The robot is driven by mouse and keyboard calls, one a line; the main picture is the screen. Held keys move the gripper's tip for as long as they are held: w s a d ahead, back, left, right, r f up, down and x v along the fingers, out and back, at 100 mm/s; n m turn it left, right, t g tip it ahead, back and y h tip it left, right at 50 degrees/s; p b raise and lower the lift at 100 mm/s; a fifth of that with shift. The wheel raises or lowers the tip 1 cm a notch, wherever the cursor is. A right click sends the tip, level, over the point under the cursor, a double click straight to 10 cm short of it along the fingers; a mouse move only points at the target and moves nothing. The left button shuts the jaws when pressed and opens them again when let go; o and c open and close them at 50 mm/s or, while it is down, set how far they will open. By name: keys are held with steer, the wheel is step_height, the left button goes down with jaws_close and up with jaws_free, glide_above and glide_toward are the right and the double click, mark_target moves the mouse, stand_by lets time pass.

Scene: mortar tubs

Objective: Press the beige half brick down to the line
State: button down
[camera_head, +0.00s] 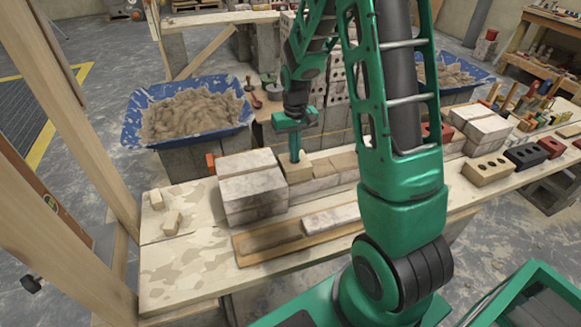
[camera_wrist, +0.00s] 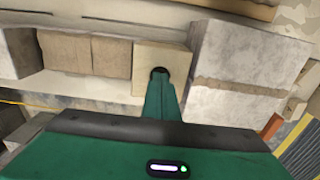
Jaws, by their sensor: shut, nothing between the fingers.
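The beige half brick (camera_head: 298,173) sits in the brick row on the bench, between a tall stack of grey blocks (camera_head: 252,188) and a run of tan bricks (camera_head: 343,163). It also shows in the wrist view (camera_wrist: 148,57), its far part clear and its near part behind my fingers. My gripper (camera_head: 295,158) is shut and empty, pointing down over the half brick. In the wrist view the closed fingertips (camera_wrist: 160,73) overlap its face; whether they touch it I cannot tell. A thin yellow line (camera_wrist: 14,102) shows at the left of the wrist view.
A blue mortar tub (camera_head: 132,128) stands behind to the left. A wooden board with a brick (camera_head: 331,218) lies in front of the row. Small wood pieces (camera_head: 171,222) lie on the left of the bench. Holed bricks (camera_head: 487,169) stand at the right.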

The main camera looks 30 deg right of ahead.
stand_by(0.8)
steer(key=shift+r, duration=2.35)
steer(key=shift+s+r, duration=0.15)
steer(key=shift+r, duration=0.05)
steer(key=s+r+m, duration=0.1)
steer(key=s+r, duration=0.2)
steer(key=s, duration=0.7)
steer(key=s+d+r+m, duration=0.1)
steer(key=s+r, duration=0.3)
steer(key=s, duration=0.6)
steer(key=s+r+m, duration=0.2)
steer(key=s+r, duration=0.2)
steer(key=s, duration=0.6)
steer(key=shift+s+d+r, duration=0.15)
steer(key=shift+s+d, duration=0.2)
